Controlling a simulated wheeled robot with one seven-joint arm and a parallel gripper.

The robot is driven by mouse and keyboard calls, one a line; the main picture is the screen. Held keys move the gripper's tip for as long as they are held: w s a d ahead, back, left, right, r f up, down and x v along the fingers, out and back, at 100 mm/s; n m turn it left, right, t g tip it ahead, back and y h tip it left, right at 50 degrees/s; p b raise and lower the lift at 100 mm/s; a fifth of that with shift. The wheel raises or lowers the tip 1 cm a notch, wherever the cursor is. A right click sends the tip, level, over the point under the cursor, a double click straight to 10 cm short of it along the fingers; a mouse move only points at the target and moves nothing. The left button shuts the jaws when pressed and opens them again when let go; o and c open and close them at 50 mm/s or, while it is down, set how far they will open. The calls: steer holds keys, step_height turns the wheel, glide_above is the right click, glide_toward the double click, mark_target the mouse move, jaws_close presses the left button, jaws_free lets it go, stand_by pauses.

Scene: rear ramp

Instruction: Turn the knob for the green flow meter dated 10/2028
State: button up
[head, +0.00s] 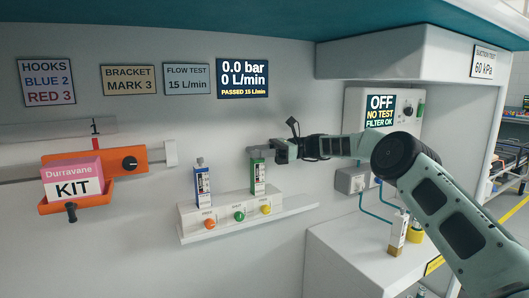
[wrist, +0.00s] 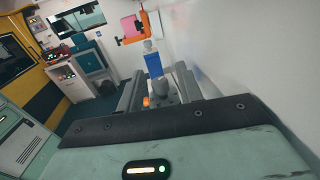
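The green flow meter (head: 258,176) stands upright on a white shelf unit (head: 214,215); its label is too small to read, so I cannot confirm the date. My gripper (head: 259,152) is at the top of this meter, coming from the right, and hides its knob in the head view. In the wrist view a grey knob (wrist: 161,90) sits between the two fingers of my gripper (wrist: 158,85), with gaps on both sides, so the gripper looks open around it. A blue flow meter (head: 201,182) with a grey top stands to the left.
Orange (head: 210,224), green (head: 239,216) and yellow (head: 265,209) round fittings line the shelf front. An orange bracket (head: 120,163) with a pink KIT box (head: 72,180) is at left. A wall display (head: 242,78) reads 0.0 bar, 0 L/min, PASSED 15 L/min. A suction unit (head: 381,108) reads OFF.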

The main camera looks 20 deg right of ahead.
steer(key=d, duration=1.2)
steer(key=shift+w+p, duration=0.15)
steer(key=shift+p, duration=0.3)
steer(key=shift+o, duration=0.2)
steer(key=shift+a, duration=0.15)
